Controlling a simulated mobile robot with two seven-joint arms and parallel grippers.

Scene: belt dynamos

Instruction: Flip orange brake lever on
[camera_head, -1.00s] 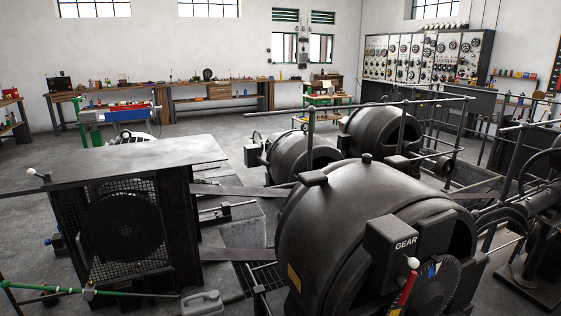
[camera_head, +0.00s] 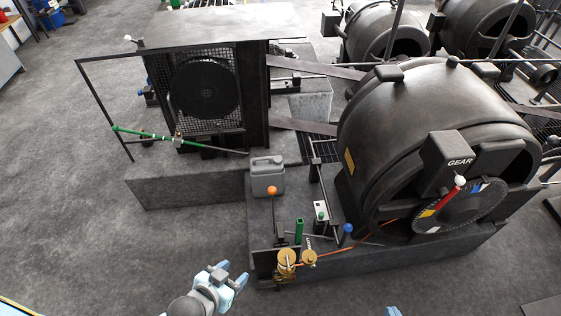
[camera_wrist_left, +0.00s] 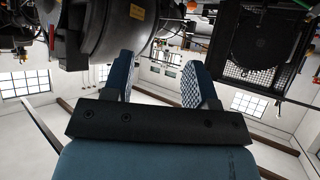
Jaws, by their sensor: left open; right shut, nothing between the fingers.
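The orange ball knob of the brake lever (camera_head: 271,190) shows in the head view in front of a grey canister, above the dark base left of the big dynamo. Its dark lever arm runs down from it. My left gripper (camera_head: 232,278) is open and empty, lower left of the lever and apart from it. In the left wrist view the spread fingers (camera_wrist_left: 160,82) have nothing between them, and the picture looks upside down. Only a small blue tip of my right gripper (camera_head: 392,311) shows at the bottom edge; it is shut and empty.
Beside the lever stand a green handle (camera_head: 299,231), brass fittings (camera_head: 287,260), a blue knob (camera_head: 347,228) and the grey canister (camera_head: 267,176). The dynamo (camera_head: 430,120) fills the right. A caged belt unit (camera_head: 205,90) stands behind left. The floor at left is clear.

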